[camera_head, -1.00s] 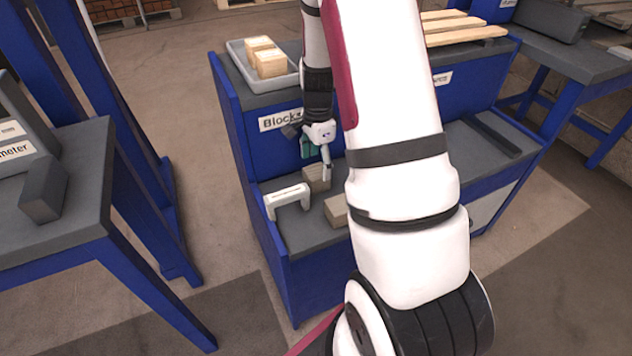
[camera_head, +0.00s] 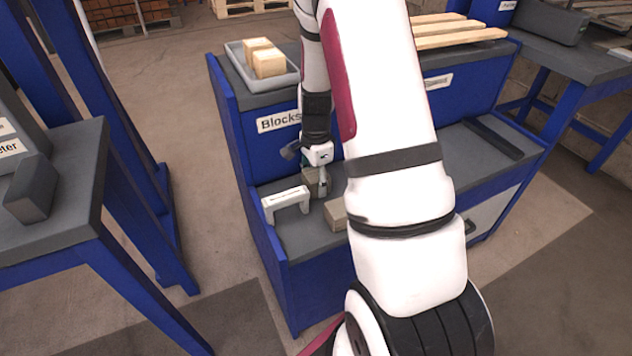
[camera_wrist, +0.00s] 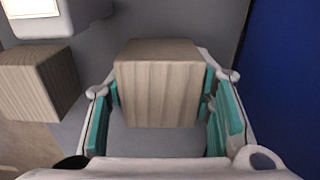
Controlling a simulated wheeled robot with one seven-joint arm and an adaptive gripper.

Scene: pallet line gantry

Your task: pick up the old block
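A grey-brown wooden block (camera_head: 309,181) stands on the lower shelf of the blue bench, partly hidden by my gripper (camera_head: 320,188). In the wrist view this block (camera_wrist: 158,88) sits between the teal-padded fingers of my gripper (camera_wrist: 161,92). The fingers are spread, one on each side of it, with their pads close to its sides; I cannot make out firm contact. A second grey-brown block (camera_head: 335,213) lies nearer on the shelf, partly behind my arm. A wooden block (camera_wrist: 40,82) also shows at the left of the wrist view.
A white bracket-shaped object (camera_head: 286,203) stands on the shelf left of the blocks. A grey tray (camera_head: 243,70) with pale new blocks (camera_head: 269,63) is on the upper level above the "Blocks" label (camera_head: 279,121). The blue side wall (camera_wrist: 288,90) is close in the wrist view.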

